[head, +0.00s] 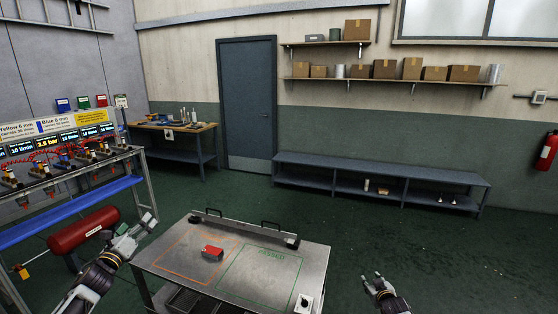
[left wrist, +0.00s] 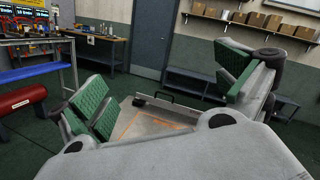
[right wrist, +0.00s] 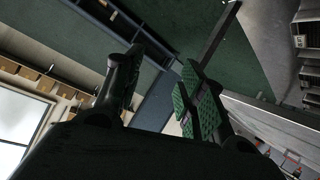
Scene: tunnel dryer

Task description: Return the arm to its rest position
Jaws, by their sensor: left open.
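My left gripper (head: 142,228) is in the air at the left edge of the steel table (head: 190,265). In the left wrist view its green-padded fingers (left wrist: 165,90) stand wide apart with nothing between them. My right gripper (head: 374,280) is in the air to the right of the table, clear of it. In the right wrist view its fingers (right wrist: 158,92) are apart and empty. A small red block-like part (head: 212,252) lies on the table inside the orange outline, apart from both grippers. The green outline marked PASSED is empty.
A bench with gauges and a blue shelf (head: 70,208) stands at the left, with a red tank (head: 84,230) below. A low blue-grey bench (head: 380,185) lines the back wall. Green floor is clear at right.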

